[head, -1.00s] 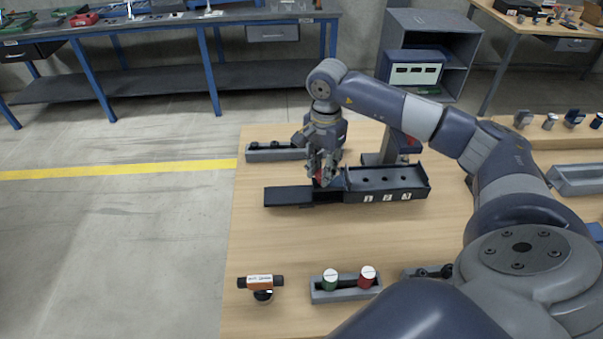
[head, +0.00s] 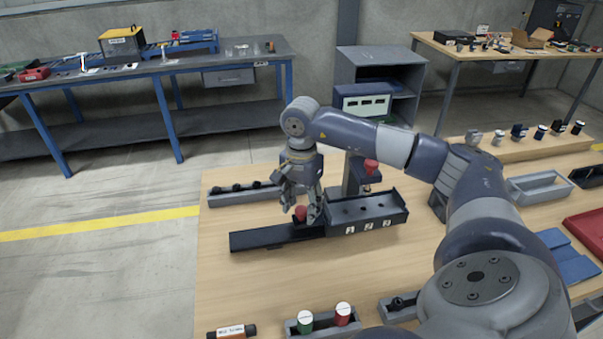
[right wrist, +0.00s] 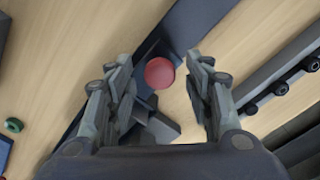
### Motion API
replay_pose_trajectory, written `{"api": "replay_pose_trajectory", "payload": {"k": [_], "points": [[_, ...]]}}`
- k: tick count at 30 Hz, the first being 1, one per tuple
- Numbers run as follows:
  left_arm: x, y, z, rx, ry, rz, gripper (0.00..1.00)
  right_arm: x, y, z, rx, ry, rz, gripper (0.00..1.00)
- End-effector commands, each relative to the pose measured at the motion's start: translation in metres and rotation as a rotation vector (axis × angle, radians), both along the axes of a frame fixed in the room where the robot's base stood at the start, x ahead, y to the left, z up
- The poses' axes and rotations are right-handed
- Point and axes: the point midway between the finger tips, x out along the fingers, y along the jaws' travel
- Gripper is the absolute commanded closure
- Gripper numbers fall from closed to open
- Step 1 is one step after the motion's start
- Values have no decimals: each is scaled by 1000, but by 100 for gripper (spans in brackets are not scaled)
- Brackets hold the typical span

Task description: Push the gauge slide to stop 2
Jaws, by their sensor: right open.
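The gauge fixture is a long black rail (head: 262,238) running left to right into a black open-topped housing (head: 390,209), with white tiles 1, 2 and 3 on its front. A red round knob (head: 300,213), apparently the slide's, stands on the rail just left of the housing. My right gripper (head: 301,211) points down over the knob with its fingers open. In the right wrist view the red knob (right wrist: 159,73) shows between the spread fingers (right wrist: 160,90), with gaps on both sides. Whether the fingertips reach below its top is unclear. My left gripper is not in view.
A grey rack (head: 240,194) with black pegs lies behind the rail. A dark post with a red top (head: 370,167) stands behind the housing. A holder (head: 325,326) with green and red cylinders is in front. Bare wood lies between it and the rail.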

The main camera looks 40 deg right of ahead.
Motion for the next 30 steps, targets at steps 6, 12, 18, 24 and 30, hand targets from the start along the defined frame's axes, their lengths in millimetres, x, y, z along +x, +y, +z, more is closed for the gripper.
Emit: {"api": "replay_pose_trajectory", "payload": {"k": [6, 12, 18, 24, 30], "points": [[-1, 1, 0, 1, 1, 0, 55, 1, 0, 20, 1, -5, 0, 52], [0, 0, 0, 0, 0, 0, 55, 1, 0, 63, 1, -5, 0, 52], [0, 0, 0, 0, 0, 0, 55, 1, 0, 100, 1, -4, 1, 52], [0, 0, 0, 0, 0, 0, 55, 0, 0, 118, 0, -1, -1, 52], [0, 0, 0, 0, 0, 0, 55, 0, 0, 120, 0, 0, -1, 52]]}}
